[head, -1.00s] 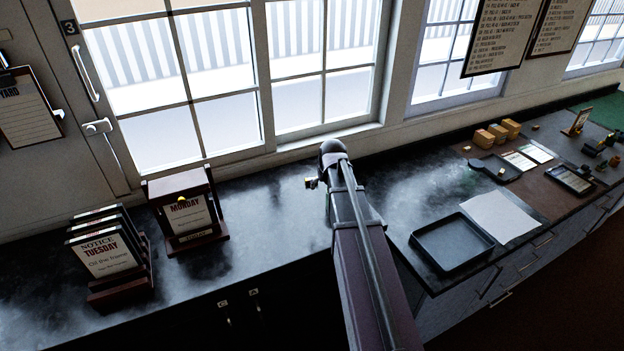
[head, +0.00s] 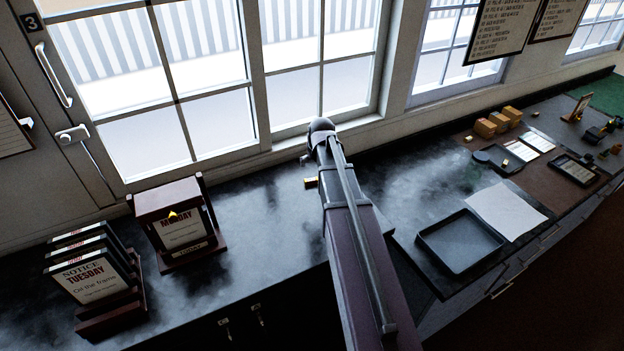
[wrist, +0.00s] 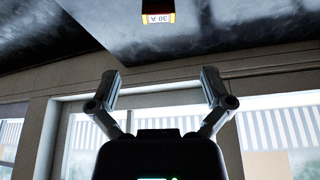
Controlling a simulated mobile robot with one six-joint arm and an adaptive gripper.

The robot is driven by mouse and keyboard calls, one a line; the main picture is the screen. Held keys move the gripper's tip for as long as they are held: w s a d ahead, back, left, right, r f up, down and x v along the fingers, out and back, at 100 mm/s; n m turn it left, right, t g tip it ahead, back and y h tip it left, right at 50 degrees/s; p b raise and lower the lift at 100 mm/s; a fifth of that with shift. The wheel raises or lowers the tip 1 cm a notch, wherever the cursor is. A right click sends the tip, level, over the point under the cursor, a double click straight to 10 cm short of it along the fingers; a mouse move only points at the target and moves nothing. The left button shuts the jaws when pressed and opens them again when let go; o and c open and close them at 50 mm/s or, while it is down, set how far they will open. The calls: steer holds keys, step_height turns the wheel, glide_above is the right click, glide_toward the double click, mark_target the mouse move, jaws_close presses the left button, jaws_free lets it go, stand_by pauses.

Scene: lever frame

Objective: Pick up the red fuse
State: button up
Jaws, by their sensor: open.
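A small block with yellow ends, red edges and a white label reading "30 A", seemingly the red fuse (wrist: 158,13), lies against the dark counter at the top edge of the wrist view, partly cut off. My gripper (wrist: 160,78) is open and empty, with its two fingers spread apart and the fuse beyond their tips. My arm hides most of my gripper there.
A wooden MONDAY stand (head: 178,228) and a TUESDAY notice rack (head: 92,285) stand on the left. A black tray (head: 461,262) and white paper (head: 506,212) lie to the right. Windows (head: 320,60) rise behind the counter (head: 262,225), which has clear room left of my arm.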

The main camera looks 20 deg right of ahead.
steer(key=shift+s+d+r, duration=0.1)
steer(key=shift+s+d, duration=0.05)
steer(key=b, duration=0.8)
glide_above(311, 179)
steer(key=s, duration=0.3)
steer(key=f, duration=0.8)
steer(key=shift+w, duration=0.25)
steer(key=shift+f, duration=0.15)
steer(key=shift+b+x, duration=2.35)
steer(key=shift+x, duration=0.1)
steer(key=shift+w, duration=0.15)
steer(key=c, duration=0.8)
